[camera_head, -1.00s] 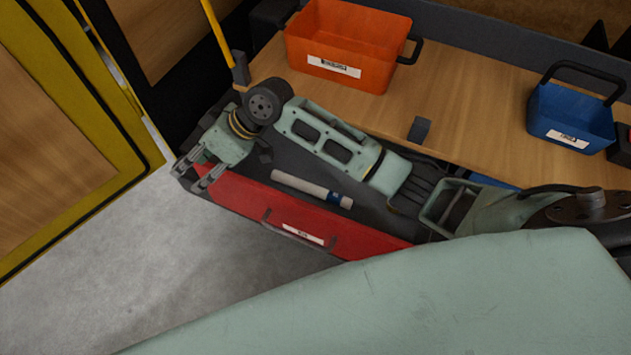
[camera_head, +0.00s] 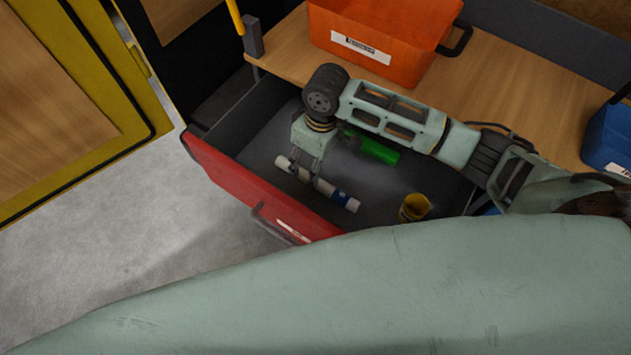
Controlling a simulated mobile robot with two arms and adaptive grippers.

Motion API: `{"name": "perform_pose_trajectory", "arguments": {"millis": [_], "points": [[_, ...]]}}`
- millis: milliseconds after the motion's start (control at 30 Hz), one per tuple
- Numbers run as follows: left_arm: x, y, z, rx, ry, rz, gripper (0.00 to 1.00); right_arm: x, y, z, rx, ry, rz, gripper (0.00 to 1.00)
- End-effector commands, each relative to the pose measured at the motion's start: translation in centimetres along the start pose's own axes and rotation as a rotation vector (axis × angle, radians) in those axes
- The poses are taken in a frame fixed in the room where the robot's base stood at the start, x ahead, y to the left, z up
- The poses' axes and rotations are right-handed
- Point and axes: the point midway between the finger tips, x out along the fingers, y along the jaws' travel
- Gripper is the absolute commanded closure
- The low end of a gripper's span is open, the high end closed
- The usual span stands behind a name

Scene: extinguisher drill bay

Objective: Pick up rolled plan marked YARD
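A white rolled plan (camera_head: 331,191) with a blue band near its right end lies in the open red-fronted drawer (camera_head: 230,178). Any word on its band is too small to read. My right gripper (camera_head: 308,178) points down into the drawer over the left and middle part of the roll. Its fingers are spread apart and overlap the roll in the picture. I cannot tell whether they touch it. My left gripper is not in view.
A green cylinder (camera_head: 378,151) and a yellow cup-like thing (camera_head: 414,207) are also in the drawer. An orange bin (camera_head: 375,45) and a blue bin (camera_head: 608,140) stand on the wooden top (camera_head: 500,85). Grey floor (camera_head: 130,240) is clear at the left.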

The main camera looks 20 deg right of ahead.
Motion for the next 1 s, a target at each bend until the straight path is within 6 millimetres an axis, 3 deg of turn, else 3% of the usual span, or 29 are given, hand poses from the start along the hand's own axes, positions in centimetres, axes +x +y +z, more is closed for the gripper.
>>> {"name": "perform_pose_trajectory", "arguments": {"millis": [33,133,533,700,1000], "points": [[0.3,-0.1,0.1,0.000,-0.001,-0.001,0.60,0.7,0.6,1.3,0.007,-0.029,0.026,0.53],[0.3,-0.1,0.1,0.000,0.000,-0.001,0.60,1.3,1.1,2.3,0.014,-0.055,0.048,0.53],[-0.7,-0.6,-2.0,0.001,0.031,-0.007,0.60,5.9,1.6,2.9,0.016,-0.059,0.048,0.53],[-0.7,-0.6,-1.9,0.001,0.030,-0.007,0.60,8.2,1.8,3.0,0.014,-0.056,0.049,0.53],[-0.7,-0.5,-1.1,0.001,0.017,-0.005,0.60,8.7,1.8,2.9,0.013,-0.054,0.049,0.53]]}}
